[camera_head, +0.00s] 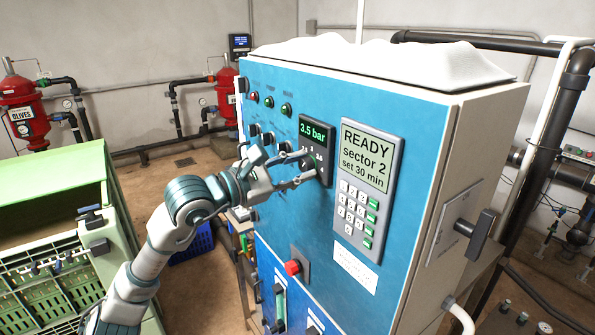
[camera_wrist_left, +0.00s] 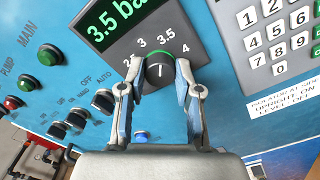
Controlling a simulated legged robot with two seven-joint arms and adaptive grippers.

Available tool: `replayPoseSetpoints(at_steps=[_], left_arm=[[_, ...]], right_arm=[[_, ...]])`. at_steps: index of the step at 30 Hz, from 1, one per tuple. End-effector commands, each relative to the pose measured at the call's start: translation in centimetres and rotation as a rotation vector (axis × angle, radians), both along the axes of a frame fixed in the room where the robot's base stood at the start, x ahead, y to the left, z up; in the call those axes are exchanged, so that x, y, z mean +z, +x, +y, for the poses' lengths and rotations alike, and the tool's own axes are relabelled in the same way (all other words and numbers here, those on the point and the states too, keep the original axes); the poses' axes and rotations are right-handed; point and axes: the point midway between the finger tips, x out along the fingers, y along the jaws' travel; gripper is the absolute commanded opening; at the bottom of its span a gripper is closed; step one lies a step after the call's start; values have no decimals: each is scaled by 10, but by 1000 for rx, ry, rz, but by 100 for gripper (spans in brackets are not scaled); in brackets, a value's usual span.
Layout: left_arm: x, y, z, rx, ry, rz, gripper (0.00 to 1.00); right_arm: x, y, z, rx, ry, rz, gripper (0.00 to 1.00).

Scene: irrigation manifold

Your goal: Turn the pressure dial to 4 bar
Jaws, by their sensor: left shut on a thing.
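The pressure dial (camera_wrist_left: 158,71) is a dark round knob with a white pointer mark, on a black panel below a green display (camera_wrist_left: 115,22) in the left wrist view. The display reads 3.5 bar, and it also shows in the head view (camera_head: 313,132). In the left wrist view the fingers (camera_wrist_left: 159,75) cover the dial's sides.
A keypad panel (camera_head: 365,185) reading READY, sector 2, set 30 min is right of the dial. Several switches and lamps (camera_head: 269,102) are to its left. A red button (camera_head: 292,268) is below. A green crate (camera_head: 60,190) stands at the left.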

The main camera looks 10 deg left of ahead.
Motion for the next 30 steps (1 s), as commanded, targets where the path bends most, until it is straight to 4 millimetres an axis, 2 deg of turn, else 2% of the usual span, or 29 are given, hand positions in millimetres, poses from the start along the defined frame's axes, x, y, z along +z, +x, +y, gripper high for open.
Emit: replayPoseSetpoints(at_steps=[18, 30], left_arm=[[-2, -1, 0, 1, 372, -442, 0], [-3, -1, -1, 0, 546, -645, 0]], right_arm=[[-10, -1, 0, 0, -1, 3, 0], [-11, -2, 0, -1, -1, 3, 0]])
